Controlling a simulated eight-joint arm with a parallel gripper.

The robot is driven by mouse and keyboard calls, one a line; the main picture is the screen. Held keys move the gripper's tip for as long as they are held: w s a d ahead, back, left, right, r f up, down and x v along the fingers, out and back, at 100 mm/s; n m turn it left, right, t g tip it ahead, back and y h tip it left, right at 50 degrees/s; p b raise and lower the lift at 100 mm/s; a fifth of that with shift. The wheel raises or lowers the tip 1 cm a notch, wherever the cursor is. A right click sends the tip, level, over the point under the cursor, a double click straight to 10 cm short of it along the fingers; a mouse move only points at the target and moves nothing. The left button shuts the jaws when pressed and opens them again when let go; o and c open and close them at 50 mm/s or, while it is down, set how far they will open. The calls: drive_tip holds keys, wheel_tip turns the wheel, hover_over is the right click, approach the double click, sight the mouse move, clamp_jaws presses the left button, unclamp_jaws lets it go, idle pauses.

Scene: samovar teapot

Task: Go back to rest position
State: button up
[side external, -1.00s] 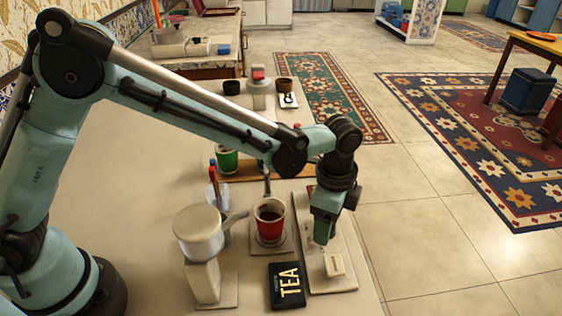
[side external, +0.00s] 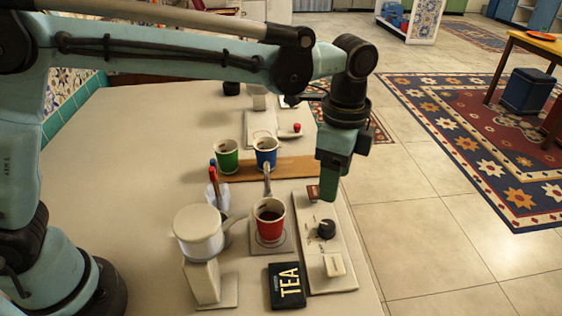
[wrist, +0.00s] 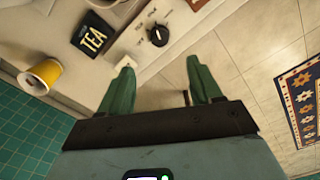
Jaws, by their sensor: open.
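My gripper (side external: 330,192) hangs in the air above the far end of the pale control panel (side external: 318,270), and no object is in it. In the wrist view my gripper (wrist: 159,74) has its two green fingers well apart. The panel carries a black knob (side external: 326,229) and a cream switch (side external: 334,265); the knob (wrist: 159,35) also shows in the wrist view. A red cup of dark liquid (side external: 270,218) stands on a square base left of the panel. A white pot (side external: 199,232) stands on a pedestal further left.
A black TEA box (side external: 287,285) lies at the near table edge. A green cup (side external: 227,155) and a blue cup (side external: 265,152) stand on a wooden board. A yellow cup (wrist: 40,77) shows in the wrist view. The table's left half is clear.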

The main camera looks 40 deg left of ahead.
drive_tip(key=s+a+r+n+t+h, duration=0.1)
drive_tip(key=s+a+r+n+t, duration=0.1)
drive_tip(key=a+n, duration=0.3)
drive_tip(key=s+a+r+n+t, duration=0.1)
drive_tip(key=s+a+r+n, duration=0.1)
drive_tip(key=a, duration=0.6)
drive_tip(key=s+a+f+n+t+y, duration=0.1)
drive_tip(key=s+a+f+n+t, duration=0.2)
drive_tip(key=s+a+n, duration=0.4)
drive_tip(key=a+n+t, duration=0.1)
drive_tip(key=a, duration=0.2)
drive_tip(key=shift+s+f+n, duration=0.15)
drive_tip(key=shift+f+n, duration=0.15)
drive_tip(key=shift+f, duration=0.05)
